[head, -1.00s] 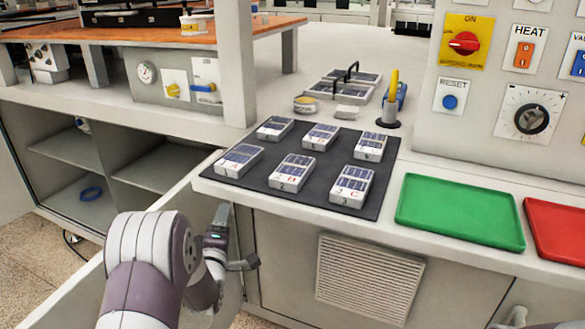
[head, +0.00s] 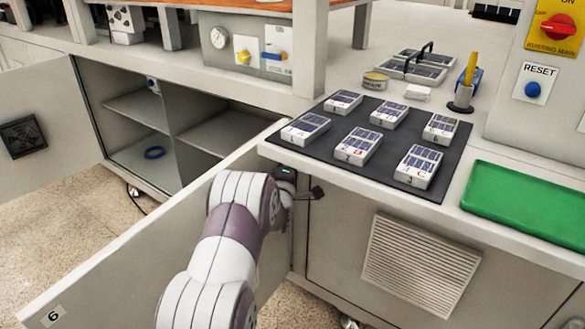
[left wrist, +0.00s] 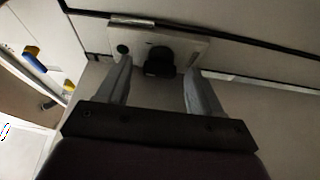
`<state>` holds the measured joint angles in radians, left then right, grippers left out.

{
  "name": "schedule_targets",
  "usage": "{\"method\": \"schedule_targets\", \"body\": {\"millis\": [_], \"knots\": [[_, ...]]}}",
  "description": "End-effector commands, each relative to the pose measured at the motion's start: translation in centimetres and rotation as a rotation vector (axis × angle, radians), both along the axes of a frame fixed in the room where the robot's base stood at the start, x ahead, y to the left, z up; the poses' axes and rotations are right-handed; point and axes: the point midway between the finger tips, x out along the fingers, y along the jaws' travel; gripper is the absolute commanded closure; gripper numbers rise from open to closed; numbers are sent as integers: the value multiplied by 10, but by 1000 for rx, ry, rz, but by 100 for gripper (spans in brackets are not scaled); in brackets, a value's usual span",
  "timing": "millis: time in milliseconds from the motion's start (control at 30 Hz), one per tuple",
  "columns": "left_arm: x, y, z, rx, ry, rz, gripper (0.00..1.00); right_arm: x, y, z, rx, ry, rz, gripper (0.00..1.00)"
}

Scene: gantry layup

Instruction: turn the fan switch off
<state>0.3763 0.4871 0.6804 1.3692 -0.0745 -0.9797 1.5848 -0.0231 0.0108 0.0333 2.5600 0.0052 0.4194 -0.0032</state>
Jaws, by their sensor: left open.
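In the left wrist view a pale plate carries a dark knob (left wrist: 160,61) and a small green dot. It looks like the fan switch, but I cannot read a label or be sure of the knob's setting. My left gripper (left wrist: 158,72) is open, its two fingers on either side of the knob in the picture, with a gap in front of the plate; contact is not visible. In the head view my left gripper (head: 306,192) is below the counter's front left corner, beside the open door, partly hidden by my arm. The plate is hidden there. My right gripper is out of view.
The open cabinet door (head: 150,255) stands close beside my left arm. The counter edge (head: 330,170) is just above the gripper, with a dark mat (head: 400,187) of labelled modules on it. A louvred vent (head: 420,265) is to the right.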

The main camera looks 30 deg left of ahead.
Motion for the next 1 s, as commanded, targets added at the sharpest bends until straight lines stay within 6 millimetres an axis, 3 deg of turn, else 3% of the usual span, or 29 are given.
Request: {"method": "schedule_targets", "body": {"millis": [100,267,300,667,1000], "knots": [[0,0,0,0,0,0,34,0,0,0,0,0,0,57],[0,0,0,0,1,0,86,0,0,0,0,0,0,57],[0,0,0,0,1,0,90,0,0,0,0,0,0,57],[-1,0,3,-58,6,0,90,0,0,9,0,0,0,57],[-1,1,9,-308,27,1,90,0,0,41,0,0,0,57]]}}
